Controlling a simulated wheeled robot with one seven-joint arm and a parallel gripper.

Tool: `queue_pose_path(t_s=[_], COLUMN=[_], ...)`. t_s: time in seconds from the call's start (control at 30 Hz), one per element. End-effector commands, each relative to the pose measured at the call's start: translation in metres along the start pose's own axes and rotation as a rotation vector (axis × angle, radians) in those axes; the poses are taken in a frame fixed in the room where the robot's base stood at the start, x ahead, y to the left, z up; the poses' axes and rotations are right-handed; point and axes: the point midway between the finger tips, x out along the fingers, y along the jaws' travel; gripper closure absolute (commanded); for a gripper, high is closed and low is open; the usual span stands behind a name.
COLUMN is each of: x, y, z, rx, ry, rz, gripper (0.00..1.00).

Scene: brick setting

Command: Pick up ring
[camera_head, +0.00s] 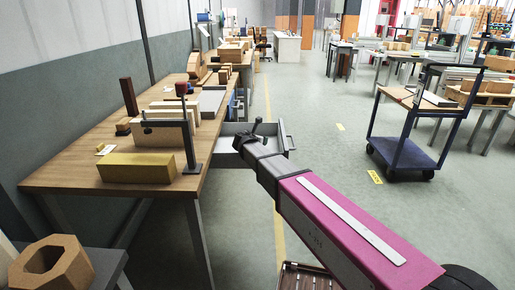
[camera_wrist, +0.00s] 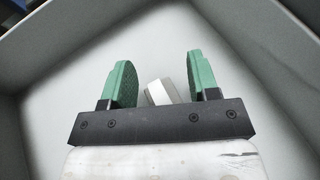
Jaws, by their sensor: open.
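A small white and grey piece, which looks like the ring (camera_wrist: 161,92), lies on the floor of a grey drawer (camera_wrist: 285,70) in the wrist view. Its lower part is hidden behind my gripper's dark palm bar. My gripper (camera_wrist: 158,72) is open, with its green fingers on either side of the ring and a gap at each side; the right gap looks narrower. I cannot tell how far above the drawer floor the fingertips are. In the head view the open drawer (camera_head: 283,137) is beside the workbench, with my gripper (camera_head: 249,134) over it; the ring is not visible there.
The drawer walls surround my gripper closely. The wooden workbench (camera_head: 75,178) at left holds a yellow block (camera_head: 137,167), a clamp (camera_head: 191,130) and wooden pieces. A hexagonal wooden piece (camera_head: 75,262) is at lower left. A blue cart (camera_head: 405,150) stands at right, with free floor between.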

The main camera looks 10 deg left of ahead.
Motion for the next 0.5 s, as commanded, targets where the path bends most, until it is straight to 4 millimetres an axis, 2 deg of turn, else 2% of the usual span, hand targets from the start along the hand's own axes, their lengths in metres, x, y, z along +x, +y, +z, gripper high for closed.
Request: queue_pose_path(t_s=[0.07, 0.1, 0.27, 0.5], x=[-0.0005, -0.0006, -0.0007, -0.0007], y=[-0.0002, -0.0002, -0.0002, -0.0002], z=[0.0, 0.0, 0.0, 0.0], rx=[0.0, 0.0, 0.0, 0.0], ry=[0.0, 0.0, 0.0, 0.0], rz=[0.0, 0.0, 0.0, 0.0], gripper=[0.45, 0.48, 1.0, 1.0])
